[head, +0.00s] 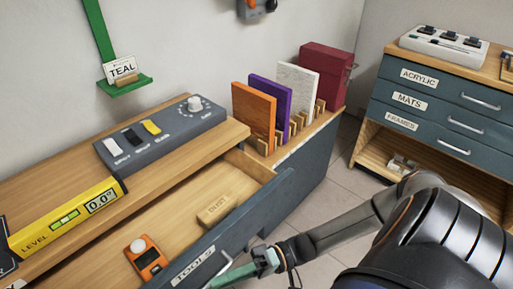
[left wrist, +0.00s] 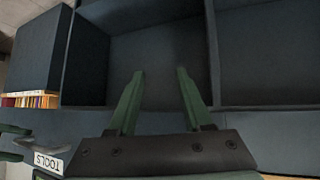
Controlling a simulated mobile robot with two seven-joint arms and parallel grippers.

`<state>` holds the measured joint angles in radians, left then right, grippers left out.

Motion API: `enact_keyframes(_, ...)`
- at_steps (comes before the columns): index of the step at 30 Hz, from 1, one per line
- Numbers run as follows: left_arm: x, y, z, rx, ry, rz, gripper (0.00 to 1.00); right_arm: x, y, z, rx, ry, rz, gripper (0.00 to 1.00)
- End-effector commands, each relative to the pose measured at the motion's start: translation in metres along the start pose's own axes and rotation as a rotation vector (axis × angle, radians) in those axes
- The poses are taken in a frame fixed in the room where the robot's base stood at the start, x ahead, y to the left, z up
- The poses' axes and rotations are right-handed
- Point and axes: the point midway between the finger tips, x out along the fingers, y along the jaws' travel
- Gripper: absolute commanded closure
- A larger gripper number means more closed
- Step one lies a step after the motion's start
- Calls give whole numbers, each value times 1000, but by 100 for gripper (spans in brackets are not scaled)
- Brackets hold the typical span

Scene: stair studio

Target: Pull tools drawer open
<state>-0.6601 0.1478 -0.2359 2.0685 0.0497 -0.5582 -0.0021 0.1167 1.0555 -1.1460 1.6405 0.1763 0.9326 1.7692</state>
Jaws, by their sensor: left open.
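The tools drawer (head: 262,212) stands pulled out from the wooden-topped bench, its inside showing. Its front carries a TOOLS label (head: 193,264) and a handle (head: 217,266); the label also shows in the left wrist view (left wrist: 48,161). My right gripper (head: 232,275) has its green fingers at the handle. In the left wrist view two green fingers (left wrist: 14,142) stand apart on either side of the handle; contact is unclear. My left gripper (left wrist: 160,75) is open and empty in front of dark cabinet panels; it is outside the head view.
In the drawer lie an orange device (head: 147,258) and a wooden block (head: 218,208). On the bench are a yellow level (head: 65,218) and a grey control box (head: 162,132). Boards stand in a rack (head: 270,150) beyond. A second cabinet (head: 440,110) stands right, across open floor.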

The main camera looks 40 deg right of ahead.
Motion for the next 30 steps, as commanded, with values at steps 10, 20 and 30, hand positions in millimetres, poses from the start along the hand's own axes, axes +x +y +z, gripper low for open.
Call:
enact_keyframes(10, 1, 0, 2, 0, -1, -1, 50, -70, 1, 0, 0, 0, 4, 55)
enact_keyframes(20, 2, -1, 2, 0, -2, -1, 50, -86, 0, 0, 0, 0, 0, 55)
enact_keyframes(30, 1, -1, 2, 0, -1, -1, 50, -86, 0, 0, 0, 0, 0, 55)
